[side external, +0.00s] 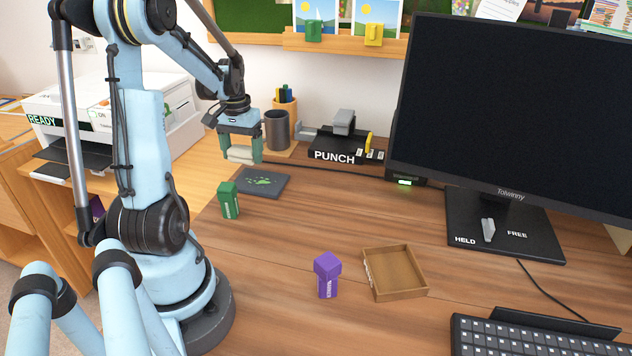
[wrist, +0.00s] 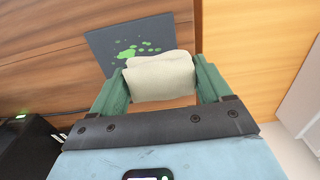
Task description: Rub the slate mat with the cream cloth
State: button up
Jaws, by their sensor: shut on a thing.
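The cream cloth (wrist: 160,78) is a folded pad held between the green fingers of my gripper (wrist: 155,92) in the wrist view. In the side view my gripper (side external: 241,150) is shut on the cloth (side external: 240,154), at the back left of the desk. The slate mat (side external: 263,183) lies flat on the desk, lower and nearer the camera than the cloth. In the wrist view the mat (wrist: 104,46) carries bright green marks and is partly hidden by the cloth. The cloth appears to be above the mat, apart from it.
A green marker block (side external: 229,200) stands close beside the mat. A purple block (side external: 327,274) and a wooden tray (side external: 396,272) are further forward. A grey cup (side external: 277,131), the black punch (side external: 342,144) and a monitor (side external: 510,110) stand behind. The middle of the desk is clear.

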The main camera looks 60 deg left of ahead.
jog(key=shift+r, duration=1.4)
jog(key=w+d+r+m, duration=0.4)
jog(key=w+d, duration=0.6)
jog(key=d, duration=0.4)
jog(key=w+d+r+m, duration=0.1)
jog(key=d+r+m, duration=0.1)
jog(key=d, duration=0.7)
jog(key=d+r+m, duration=0.3)
jog(key=d, duration=0.6)
jog(key=shift+w, duration=0.35)
